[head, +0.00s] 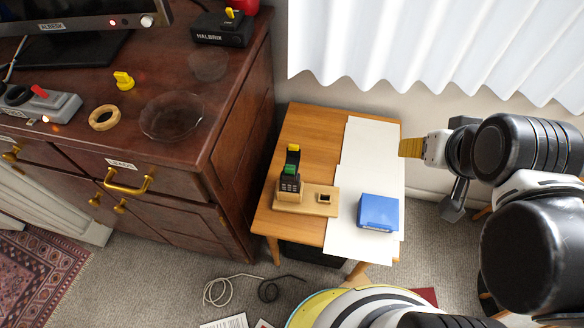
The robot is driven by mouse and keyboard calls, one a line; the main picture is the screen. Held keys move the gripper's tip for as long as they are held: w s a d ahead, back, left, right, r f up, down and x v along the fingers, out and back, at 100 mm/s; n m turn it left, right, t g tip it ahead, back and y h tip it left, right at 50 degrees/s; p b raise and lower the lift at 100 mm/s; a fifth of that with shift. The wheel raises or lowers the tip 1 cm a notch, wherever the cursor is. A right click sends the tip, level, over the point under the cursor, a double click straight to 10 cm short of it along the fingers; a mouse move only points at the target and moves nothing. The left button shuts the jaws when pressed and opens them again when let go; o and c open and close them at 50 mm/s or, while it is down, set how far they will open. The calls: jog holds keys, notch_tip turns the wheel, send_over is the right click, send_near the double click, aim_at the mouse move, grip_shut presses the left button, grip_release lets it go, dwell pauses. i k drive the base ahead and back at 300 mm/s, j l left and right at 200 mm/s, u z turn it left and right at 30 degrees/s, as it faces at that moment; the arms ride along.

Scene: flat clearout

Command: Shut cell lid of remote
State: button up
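A small dark remote (290,184) with a keypad stands upright in a light wooden holder (318,206) on the small wooden table. A green part (291,168) shows in its upper section. Above that a dark flap (292,157) with a yellow tip sticks up, and it looks like the cell lid standing open. My gripper (411,147) is at the right, beyond the table's right edge and well apart from the remote. Its yellowish end points left. The view does not show whether its fingers are apart or whether anything is between them.
White sheets (356,166) cover the table's right part, with a blue box (378,212) on them. A dark wooden cabinet (232,138) stands close on the left, bearing a glass dish (171,116). A white curtain (430,45) hangs behind. Cables (232,287) lie on the carpet.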

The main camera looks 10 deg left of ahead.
aim_at(293, 152)
jog(key=k+j, duration=0.1)
jog(key=j, duration=0.4)
jog(key=k+j+z, duration=0.1)
jog(key=j, duration=0.4)
jog(key=k+j, duration=0.1)
jog(key=j, duration=0.4)
